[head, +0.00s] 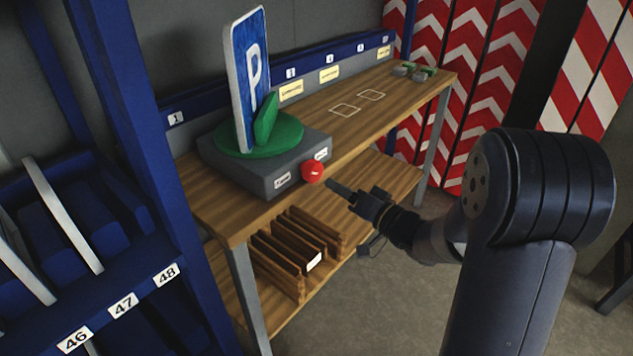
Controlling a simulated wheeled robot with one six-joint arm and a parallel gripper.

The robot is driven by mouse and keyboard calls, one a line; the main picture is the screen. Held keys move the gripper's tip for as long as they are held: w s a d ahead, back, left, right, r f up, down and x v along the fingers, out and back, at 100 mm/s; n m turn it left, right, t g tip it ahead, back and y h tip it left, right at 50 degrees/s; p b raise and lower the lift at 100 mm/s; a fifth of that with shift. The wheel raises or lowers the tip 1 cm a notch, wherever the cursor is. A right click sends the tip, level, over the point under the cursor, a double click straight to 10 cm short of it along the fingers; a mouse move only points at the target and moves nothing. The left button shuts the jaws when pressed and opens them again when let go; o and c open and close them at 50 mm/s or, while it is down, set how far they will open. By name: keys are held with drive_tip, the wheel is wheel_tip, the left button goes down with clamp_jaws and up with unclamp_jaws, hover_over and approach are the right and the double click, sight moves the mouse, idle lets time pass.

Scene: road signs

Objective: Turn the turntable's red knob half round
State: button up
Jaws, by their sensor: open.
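The turntable has a grey box base (258,178) and a round green plate (282,142). It stands at the left end of the wooden workbench. A blue sign with a white P (251,75) stands upright on the plate, with a green wedge-shaped piece (266,118) against it. The red knob (312,173) sits on the front face of the box, near its right corner. My gripper (338,187) is open, just to the right of the knob and pointing at it. I cannot tell whether the fingers touch the knob. Its far finger is partly hidden.
The workbench (400,92) has two marked white outlines and small green-and-grey clamps (414,72) at its far end. A lower shelf holds a slotted wooden rack (298,250). A blue shelf with numbered slots (120,300) stands at left. Red-and-white chevron panels (470,80) stand behind.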

sight(317, 174)
drive_tip(key=x, duration=0.9)
drive_tip(key=shift+w+a, duration=0.1)
drive_tip(key=shift+a, duration=0.05)
drive_tip(key=c, duration=0.7)
